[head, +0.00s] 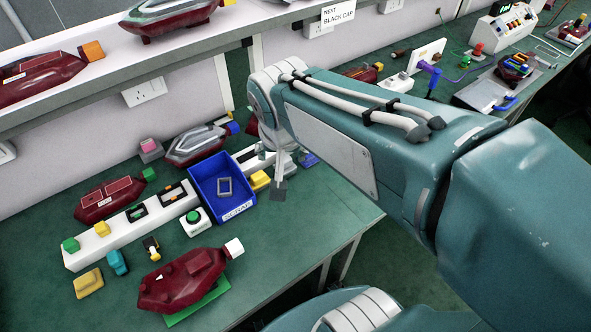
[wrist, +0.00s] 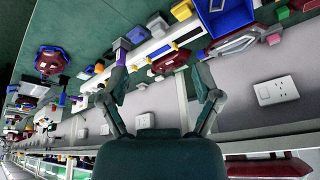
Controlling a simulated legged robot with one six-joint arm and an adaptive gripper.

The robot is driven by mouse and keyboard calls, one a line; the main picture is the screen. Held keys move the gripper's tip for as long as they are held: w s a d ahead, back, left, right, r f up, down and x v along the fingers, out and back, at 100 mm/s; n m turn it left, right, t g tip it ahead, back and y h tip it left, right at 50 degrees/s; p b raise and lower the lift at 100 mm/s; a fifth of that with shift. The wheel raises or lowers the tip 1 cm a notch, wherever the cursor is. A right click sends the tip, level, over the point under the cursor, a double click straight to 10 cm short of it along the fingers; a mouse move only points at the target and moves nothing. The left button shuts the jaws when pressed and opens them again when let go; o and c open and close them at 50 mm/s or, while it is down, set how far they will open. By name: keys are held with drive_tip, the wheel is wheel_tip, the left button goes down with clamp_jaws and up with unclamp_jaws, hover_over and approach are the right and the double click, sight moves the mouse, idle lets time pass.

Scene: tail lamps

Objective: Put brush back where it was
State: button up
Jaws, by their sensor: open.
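I cannot pick out a brush for certain in either view. My gripper (head: 270,172) hangs past the right side of the blue bin in the head view, partly hidden by my arm. In the wrist view my gripper (wrist: 162,52) has its two fingers spread wide with nothing held between them. A dark red tail lamp (wrist: 170,62) shows beyond the gap. A purple-blue piece (head: 309,159) lies just right of my gripper in the head view. A small black and yellow item (head: 151,247) lies on the green bench, too small to identify.
The blue bin (head: 209,192) labelled scrap holds a grey frame. A white strip (head: 100,243) carries coloured blocks. A red lamp (head: 180,283) with a white cap rests on a green plate in front. Shelves stand behind. The bench's front right (head: 310,218) is clear.

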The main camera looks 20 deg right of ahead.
drive_tip(key=s+r+n+t+y, duration=0.1)
drive_tip(key=s+n, duration=0.4)
drive_tip(key=s, duration=0.3)
drive_tip(key=shift+s+a+r+t, duration=0.15)
drive_tip(key=shift+r+t, duration=0.1)
drive_tip(key=shift+t, duration=0.15)
